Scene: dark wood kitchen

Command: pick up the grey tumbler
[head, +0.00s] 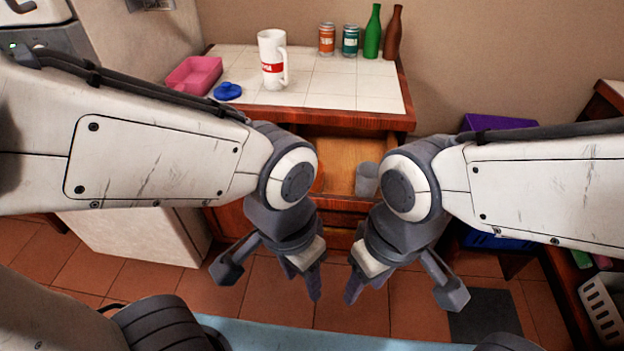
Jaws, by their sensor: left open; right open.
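The grey tumbler (366,179) stands in an open drawer (341,151) below the tiled counter, in the middle of the head view. My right arm's wrist covers part of its right side. My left gripper (268,277) is open and empty, pointing down in front of the drawer, lower left of the tumbler. My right gripper (403,289) is open and empty, pointing down, lower right of the tumbler. Neither gripper touches the tumbler.
An orange object (319,178) in the drawer is mostly hidden by my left wrist. A purple box (497,122) stands right.

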